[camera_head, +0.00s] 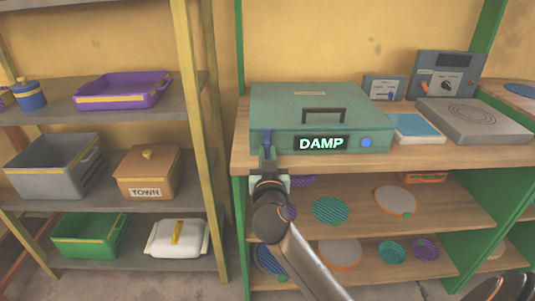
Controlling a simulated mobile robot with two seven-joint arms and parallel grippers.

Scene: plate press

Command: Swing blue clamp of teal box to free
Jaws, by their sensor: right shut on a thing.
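The teal box (285,106) sits on the wooden worktop with its lid down. It has a dark handle on top, and a lit sign on its front reads DAMP. The blue clamp (267,140) is a narrow upright piece at the left of the box's front. My right gripper (268,166) reaches up from below in front of the box and is shut on the lower part of the blue clamp. The gripper hides the clamp's lower end. My left gripper is not in view.
A blue button (366,142) is on the box's front right. A blue-topped pad (415,127) and a grey plate (474,120) lie to the right. Below, shelves hold several round discs. A left rack holds bins and a brown TOWN box (147,171).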

